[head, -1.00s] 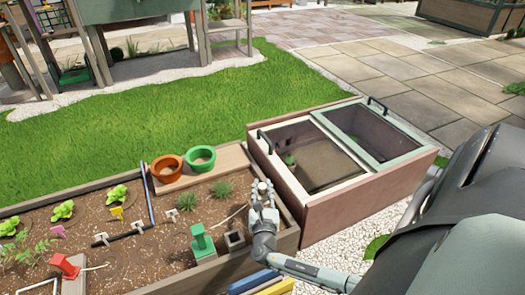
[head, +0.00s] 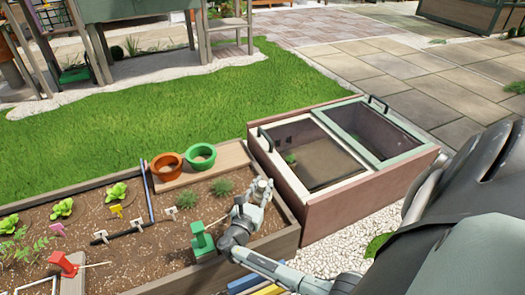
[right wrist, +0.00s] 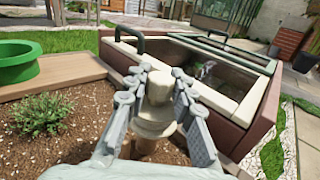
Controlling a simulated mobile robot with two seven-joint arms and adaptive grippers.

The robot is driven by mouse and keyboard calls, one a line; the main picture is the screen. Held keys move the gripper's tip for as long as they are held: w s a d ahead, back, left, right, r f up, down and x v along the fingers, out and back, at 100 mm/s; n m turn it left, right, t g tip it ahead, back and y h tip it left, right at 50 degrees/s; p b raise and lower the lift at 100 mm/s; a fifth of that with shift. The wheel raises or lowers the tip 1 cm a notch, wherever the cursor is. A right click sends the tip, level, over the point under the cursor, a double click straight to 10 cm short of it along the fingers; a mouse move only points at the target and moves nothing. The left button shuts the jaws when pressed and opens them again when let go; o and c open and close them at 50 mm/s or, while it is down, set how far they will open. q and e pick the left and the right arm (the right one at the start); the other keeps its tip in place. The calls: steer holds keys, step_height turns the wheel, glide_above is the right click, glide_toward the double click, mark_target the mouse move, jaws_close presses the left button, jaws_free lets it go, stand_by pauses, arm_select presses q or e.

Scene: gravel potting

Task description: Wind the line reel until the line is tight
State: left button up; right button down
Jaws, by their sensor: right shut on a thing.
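The line reel shows in the right wrist view as a pale cream knob (right wrist: 159,88) above a round flange (right wrist: 155,121), upright on a brown post (right wrist: 144,149). My right gripper (right wrist: 158,92) is shut on the knob, with one finger on each side. In the head view this gripper (head: 261,187) is over the right end of the soil bed, and it mostly hides the reel. I cannot make out a line running from the reel, so I cannot tell whether it is slack or tight. My left gripper is not in view.
A red one (head: 66,264) is further left. Orange (head: 166,167) and green (head: 200,157) pots sit on a board behind. A cold frame (head: 345,206) borders the bed at right.

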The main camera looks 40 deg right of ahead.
mark_target(263, 184)
steer(key=c, duration=1.3)
jaws_free()
steer(key=shift+o, duration=0.2)
step_height(263, 184, up, 10)
steer(key=shift+c, duration=0.3)
